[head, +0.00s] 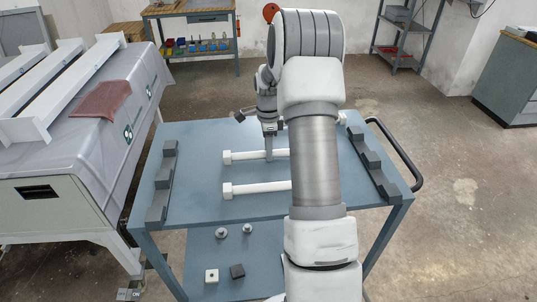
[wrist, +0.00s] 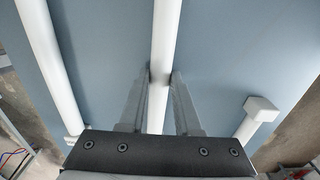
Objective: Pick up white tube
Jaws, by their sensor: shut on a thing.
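Two long white tubes with square end caps show on the blue-grey cart top (head: 200,210) in the head view, lying crosswise. My gripper (head: 268,157) reaches down to the farther one (head: 243,156); the nearer white tube (head: 250,188) lies apart from it. My arm hides the right parts of both. In the wrist view my gripper (wrist: 160,78) is shut on the middle white tube (wrist: 163,40), with one finger on each side. Another white tube (wrist: 48,60) runs on the left, and a capped tube end (wrist: 262,108) shows at right. I cannot tell whether the held tube touches the top.
Dark stepped racks stand on the cart's left (head: 163,180) and right (head: 375,165) sides. A black handle (head: 400,150) is at right. Small parts (head: 221,232) lie on the lower shelf. A covered machine (head: 85,130) with white beams stands close at left.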

